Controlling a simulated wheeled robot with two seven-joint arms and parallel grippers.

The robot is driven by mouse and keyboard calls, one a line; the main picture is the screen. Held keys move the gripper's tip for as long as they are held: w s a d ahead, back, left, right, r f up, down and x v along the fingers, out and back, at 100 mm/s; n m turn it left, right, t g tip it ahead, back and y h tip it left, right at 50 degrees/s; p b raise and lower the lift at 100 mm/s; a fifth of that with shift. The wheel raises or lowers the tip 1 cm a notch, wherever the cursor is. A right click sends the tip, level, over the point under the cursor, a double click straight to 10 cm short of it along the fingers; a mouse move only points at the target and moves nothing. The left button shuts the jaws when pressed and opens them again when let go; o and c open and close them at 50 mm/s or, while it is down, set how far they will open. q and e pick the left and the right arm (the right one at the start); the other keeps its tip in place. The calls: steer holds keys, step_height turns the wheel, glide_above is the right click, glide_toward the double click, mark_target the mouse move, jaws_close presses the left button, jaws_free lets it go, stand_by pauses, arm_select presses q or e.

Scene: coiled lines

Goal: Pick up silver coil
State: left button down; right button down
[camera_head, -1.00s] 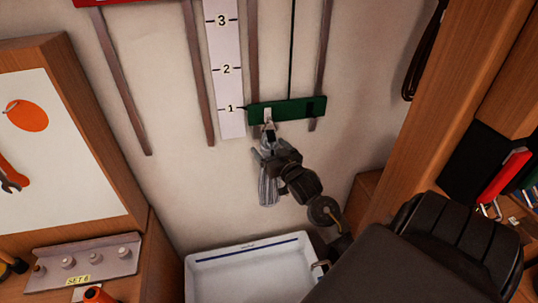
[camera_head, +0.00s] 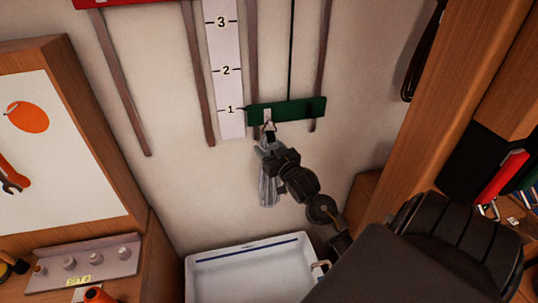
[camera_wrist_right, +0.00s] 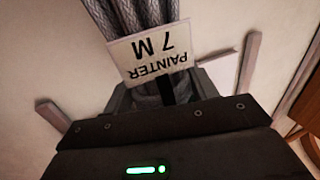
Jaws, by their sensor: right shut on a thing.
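The silver coil (camera_head: 268,188) is a bundle of grey line hanging in front of the wall, below the green bar (camera_head: 287,111). Its top meets a hook (camera_head: 268,121) on that bar. My right gripper (camera_head: 271,155) is shut on the upper part of the coil. In the right wrist view the grey braided strands (camera_wrist_right: 153,14) show close up, with a white tag (camera_wrist_right: 150,48) reading "PAINTER 7 M" in front of them. The tag and gripper body hide part of the grip. My left gripper is not in view.
A numbered white scale (camera_head: 225,70) and several brown slats (camera_head: 198,75) are on the wall. A white tray (camera_head: 250,275) stands below the coil. A wooden cabinet (camera_head: 430,100) with a dark coil (camera_head: 423,55) is at the right; a shelf board (camera_head: 85,262) labelled "SET 6" is at lower left.

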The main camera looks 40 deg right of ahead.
steer(key=shift+r, duration=0.25)
steer(key=shift+r+b, duration=0.4)
steer(key=shift+b, duration=0.05)
steer(key=shift+s+a, duration=0.2)
steer(key=shift+s, duration=0.2)
steer(key=s+a, duration=0.4)
steer(key=s, duration=0.3)
steer(key=s+a, duration=0.4)
steer(key=s, duration=0.4)
steer(key=shift+a+r+b, duration=0.15)
steer(key=shift+r+b, duration=0.05)
steer(key=shift+b, duration=0.25)
steer(key=shift+f, duration=0.1)
